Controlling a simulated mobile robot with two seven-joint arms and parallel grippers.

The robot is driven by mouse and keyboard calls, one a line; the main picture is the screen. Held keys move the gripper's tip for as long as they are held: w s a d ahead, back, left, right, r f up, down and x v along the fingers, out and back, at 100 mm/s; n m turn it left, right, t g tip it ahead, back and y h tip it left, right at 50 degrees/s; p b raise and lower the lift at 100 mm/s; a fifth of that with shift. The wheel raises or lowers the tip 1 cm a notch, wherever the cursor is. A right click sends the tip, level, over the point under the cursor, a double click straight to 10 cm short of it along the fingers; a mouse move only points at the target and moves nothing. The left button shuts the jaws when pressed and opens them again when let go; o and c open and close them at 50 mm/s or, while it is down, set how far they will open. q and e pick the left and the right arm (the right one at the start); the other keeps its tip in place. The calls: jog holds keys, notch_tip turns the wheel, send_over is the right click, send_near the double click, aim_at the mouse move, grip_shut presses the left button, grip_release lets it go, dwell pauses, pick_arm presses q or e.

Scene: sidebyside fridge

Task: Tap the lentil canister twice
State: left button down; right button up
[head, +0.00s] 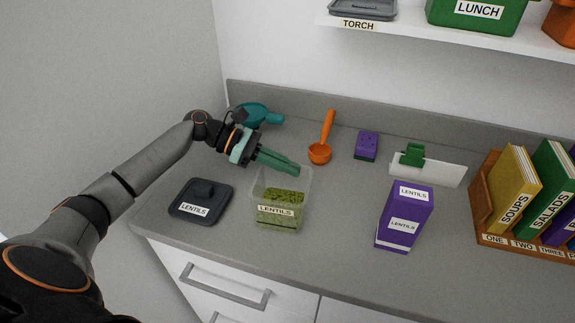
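The lentil canister (279,217) is a clear, open-topped box labelled LENTILS, partly filled with green lentils. It stands upright on the grey counter. Its dark lid (201,200), also labelled LENTILS, lies flat on the counter to its left. My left gripper (293,168) reaches in from the left, its green fingers at the canister's back rim. The fingers look close together, with nothing visible between them. I cannot tell whether they touch the canister. My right gripper is not in view.
A purple LENTILS box (404,216) stands to the right. Behind are an orange scoop (320,152), a purple block (367,146), a green clip (412,155) on a white card, and a teal item (252,114) near my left wrist. A book rack (482,200) stands far right. The counter's front middle is clear.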

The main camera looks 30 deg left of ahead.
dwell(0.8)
pick_arm(q)
jog(key=shift+r, duration=1.2)
jog(key=shift+f, duration=1.25)
jog(key=shift+f, duration=0.2)
jog(key=shift+r, duration=0.1)
